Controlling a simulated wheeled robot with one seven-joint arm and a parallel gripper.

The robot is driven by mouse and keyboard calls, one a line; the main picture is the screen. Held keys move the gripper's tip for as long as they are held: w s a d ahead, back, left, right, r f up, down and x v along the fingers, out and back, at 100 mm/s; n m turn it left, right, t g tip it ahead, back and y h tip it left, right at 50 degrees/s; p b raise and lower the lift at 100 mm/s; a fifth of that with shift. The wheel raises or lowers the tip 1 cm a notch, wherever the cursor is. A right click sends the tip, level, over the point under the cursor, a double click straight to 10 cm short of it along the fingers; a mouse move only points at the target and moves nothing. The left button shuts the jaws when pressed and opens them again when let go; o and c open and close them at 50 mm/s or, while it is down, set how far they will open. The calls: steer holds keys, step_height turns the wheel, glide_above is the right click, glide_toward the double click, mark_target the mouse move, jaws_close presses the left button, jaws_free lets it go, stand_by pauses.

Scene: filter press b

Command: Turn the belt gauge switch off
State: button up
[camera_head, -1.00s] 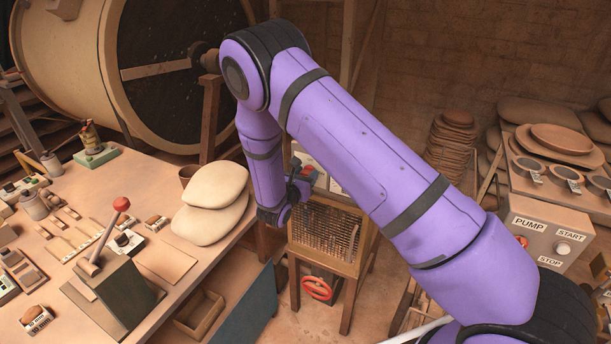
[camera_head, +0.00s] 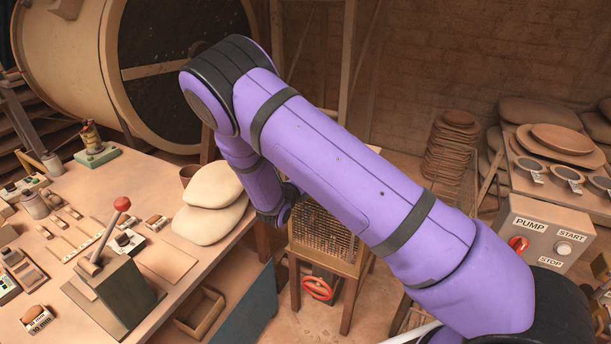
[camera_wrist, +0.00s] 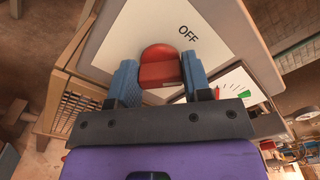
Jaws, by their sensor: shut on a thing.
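The red switch knob (camera_wrist: 160,66) of the belt gauge is in the wrist view, on a white plate (camera_wrist: 135,35) with the word OFF printed on it, above and right of the knob. My gripper (camera_wrist: 158,74) has its blue fingers on either side of the knob and is shut on it. A dial gauge (camera_wrist: 232,86) with a green mark shows right of the fingers, partly hidden by my gripper. In the head view my arm covers the switch, and the fingers do not show.
A wooden stand with a wire mesh front (camera_head: 325,238) and a red handwheel (camera_head: 317,288) is below my wrist. The workbench (camera_head: 140,190) with a red-knobbed lever (camera_head: 121,204) is at left. A pump box (camera_head: 545,235) stands at right.

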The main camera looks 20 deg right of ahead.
steer(key=shift+a+f+n, duration=0.1)
steer(key=shift+f+n, duration=0.05)
steer(key=shift+n, duration=3.65)
steer(key=o, duration=0.9)
steer(key=v, duration=1)
steer(key=shift+s+a, duration=0.25)
